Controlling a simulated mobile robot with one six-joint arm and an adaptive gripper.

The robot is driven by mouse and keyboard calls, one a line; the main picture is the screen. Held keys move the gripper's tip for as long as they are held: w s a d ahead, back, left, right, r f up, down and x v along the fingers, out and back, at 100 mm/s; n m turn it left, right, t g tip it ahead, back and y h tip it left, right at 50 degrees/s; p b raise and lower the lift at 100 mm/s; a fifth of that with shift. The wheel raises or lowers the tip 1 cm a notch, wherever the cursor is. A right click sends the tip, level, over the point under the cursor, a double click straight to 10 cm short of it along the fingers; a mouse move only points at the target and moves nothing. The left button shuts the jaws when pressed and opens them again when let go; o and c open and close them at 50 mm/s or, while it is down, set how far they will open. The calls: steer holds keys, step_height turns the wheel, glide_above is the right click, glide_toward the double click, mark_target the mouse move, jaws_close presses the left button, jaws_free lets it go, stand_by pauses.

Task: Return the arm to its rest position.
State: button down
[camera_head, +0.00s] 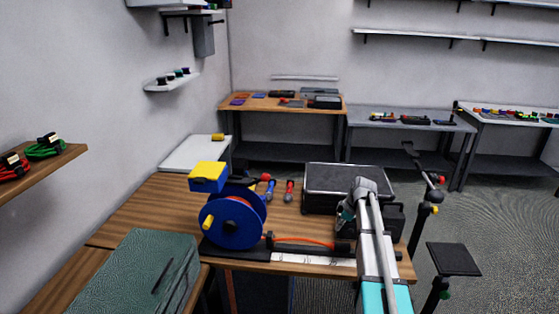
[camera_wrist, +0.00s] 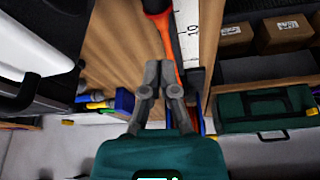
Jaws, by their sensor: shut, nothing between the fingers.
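My arm (camera_head: 372,240) reaches over the right part of the wooden workbench (camera_head: 150,205) in the head view. Its gripper hangs near the black case and is partly hidden there. In the wrist view my gripper (camera_wrist: 163,80) has its grey fingers drawn together, with nothing seen between them. An orange cable (camera_head: 305,240) runs along the bench front, right of the blue reel (camera_head: 232,228). In the wrist view the orange cable (camera_wrist: 167,38) lies beside a white measuring strip (camera_wrist: 188,30), beyond the fingertips. The gripper appears apart from it.
A black case (camera_head: 345,180) stands close behind my arm. A yellow box (camera_head: 208,176) sits above the reel. A green case (camera_head: 140,275) is at front left. Cardboard boxes (camera_wrist: 235,36) and a green toolbox (camera_wrist: 268,108) show at right in the wrist view. Open floor (camera_head: 500,220) lies right.

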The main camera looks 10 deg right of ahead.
steer(key=s+a+m+g+h, duration=0.1)
steer(key=s+a+m, duration=0.5)
steer(key=s+a, duration=0.3)
steer(key=s+a+f+m+h, duration=0.1)
steer(key=s+a+m, duration=0.5)
steer(key=s, duration=0.9)
steer(key=a+h, duration=0.1)
steer(key=a, duration=0.2)
steer(key=shift+m+g, duration=0.3)
steer(key=shift+g, duration=0.1)
